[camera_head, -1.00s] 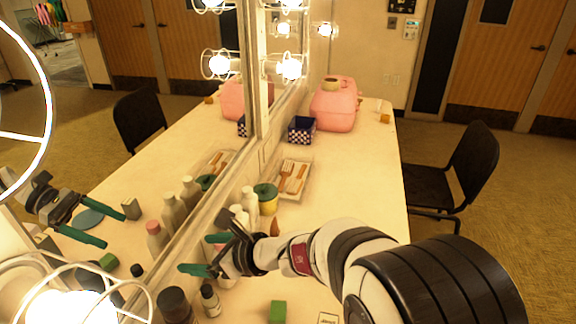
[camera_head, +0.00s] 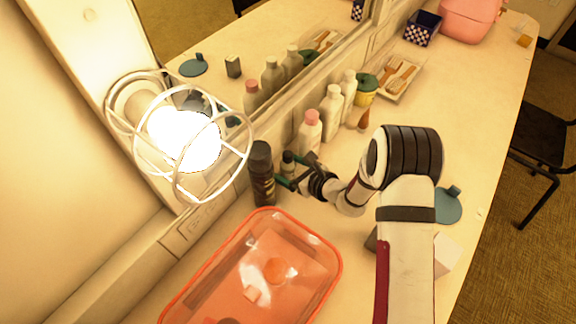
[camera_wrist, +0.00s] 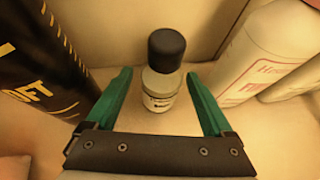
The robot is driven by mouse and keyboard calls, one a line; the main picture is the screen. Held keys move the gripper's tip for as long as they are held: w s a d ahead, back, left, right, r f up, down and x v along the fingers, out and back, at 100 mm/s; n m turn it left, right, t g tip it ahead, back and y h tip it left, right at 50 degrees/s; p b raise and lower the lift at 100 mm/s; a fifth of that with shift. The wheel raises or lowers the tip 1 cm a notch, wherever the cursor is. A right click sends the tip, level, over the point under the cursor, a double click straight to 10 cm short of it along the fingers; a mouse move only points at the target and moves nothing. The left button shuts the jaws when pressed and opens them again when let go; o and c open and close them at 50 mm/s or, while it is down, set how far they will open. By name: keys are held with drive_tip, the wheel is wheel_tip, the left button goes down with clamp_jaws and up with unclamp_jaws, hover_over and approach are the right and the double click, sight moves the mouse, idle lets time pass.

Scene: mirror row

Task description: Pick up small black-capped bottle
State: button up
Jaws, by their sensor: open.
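The small black-capped bottle (camera_head: 288,160) stands upright on the counter, beside a tall dark can and partly hidden by my gripper. In the wrist view the bottle (camera_wrist: 162,88) shows a round black cap over a pale label, centred between my fingers. My gripper (camera_head: 298,170) is open, low at the counter, with a green finger on each side of the bottle. In the wrist view my gripper (camera_wrist: 158,76) has a visible gap between each finger and the bottle.
The tall dark can (camera_head: 262,174) is close on the left, and a pink-capped white bottle (camera_head: 310,133) is close on the right. The mirror edge runs behind them. A red tray (camera_head: 205,268) lies in front. A teal item (camera_head: 448,205) lies at right.

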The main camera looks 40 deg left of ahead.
clamp_jaws()
idle(0.3)
drive_tip(key=shift+r, duration=0.1)
